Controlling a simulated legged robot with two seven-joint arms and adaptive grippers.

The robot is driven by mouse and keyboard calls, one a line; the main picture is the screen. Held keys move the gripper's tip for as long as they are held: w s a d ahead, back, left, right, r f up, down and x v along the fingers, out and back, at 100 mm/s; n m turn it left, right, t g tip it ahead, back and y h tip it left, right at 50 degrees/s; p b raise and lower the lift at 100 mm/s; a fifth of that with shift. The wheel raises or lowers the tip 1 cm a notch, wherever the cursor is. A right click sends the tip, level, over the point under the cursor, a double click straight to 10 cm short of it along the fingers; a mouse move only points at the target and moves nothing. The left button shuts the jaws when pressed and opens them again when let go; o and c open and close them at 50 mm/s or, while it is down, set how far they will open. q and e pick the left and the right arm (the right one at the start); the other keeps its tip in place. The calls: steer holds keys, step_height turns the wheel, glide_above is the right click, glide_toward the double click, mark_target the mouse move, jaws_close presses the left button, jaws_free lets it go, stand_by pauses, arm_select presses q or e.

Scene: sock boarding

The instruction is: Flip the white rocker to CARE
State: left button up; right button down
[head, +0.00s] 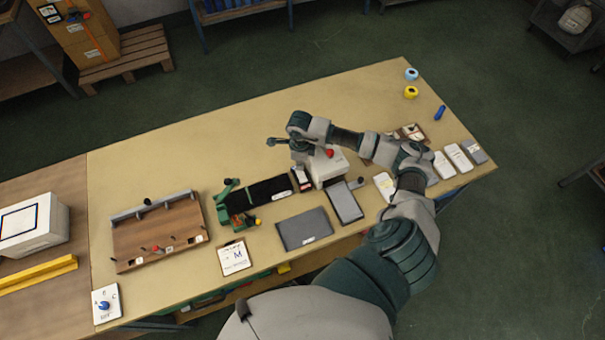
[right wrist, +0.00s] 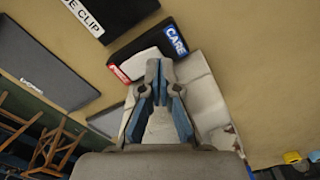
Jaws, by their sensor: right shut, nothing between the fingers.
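The rocker switch is a black base (right wrist: 140,44) with a red label at one end and a blue CARE label (right wrist: 175,40) at the other. The white rocker (right wrist: 145,62) lies between the labels, partly hidden by my fingers. Which way it is tilted I cannot tell. In the head view the switch (head: 301,180) is small, beside a white box. My right gripper (right wrist: 159,68) is shut and empty, its tips in front of the rocker; contact is unclear. In the head view it (head: 299,147) hangs over the box area. My left gripper is not in view.
The white box (head: 325,167) stands just right of the switch. A black strip on a green frame (head: 236,200) lies to its left. A dark grey pad (head: 304,229) and a tablet-like panel (head: 344,203) lie in front. The table's back left is clear.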

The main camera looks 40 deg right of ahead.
steer(key=shift+f, duration=0.2)
steer(key=shift+a+b, duration=0.3)
steer(key=shift+a, duration=0.15)
steer(key=shift+f, duration=0.1)
steer(key=shift+f, duration=0.1)
steer(key=shift+d+f, duration=0.3)
steer(key=shift+d, duration=0.1)
steer(key=shift+a+r+p, duration=0.15)
steer(key=shift+r+p, duration=0.2)
steer(key=shift+r, duration=0.45)
steer(key=shift+a+r+p, duration=0.15)
steer(key=shift+r+p, duration=0.2)
steer(key=shift+r, duration=0.45)
steer(key=shift+d+r+p, duration=0.15)
steer(key=shift+r+p, duration=0.5)
steer(key=shift+r, duration=0.35)
steer(key=shift+d+r+p, duration=0.1)
steer(key=shift+r+p, duration=0.5)
steer(key=shift+r, duration=0.4)
steer(key=shift+a, duration=0.2)
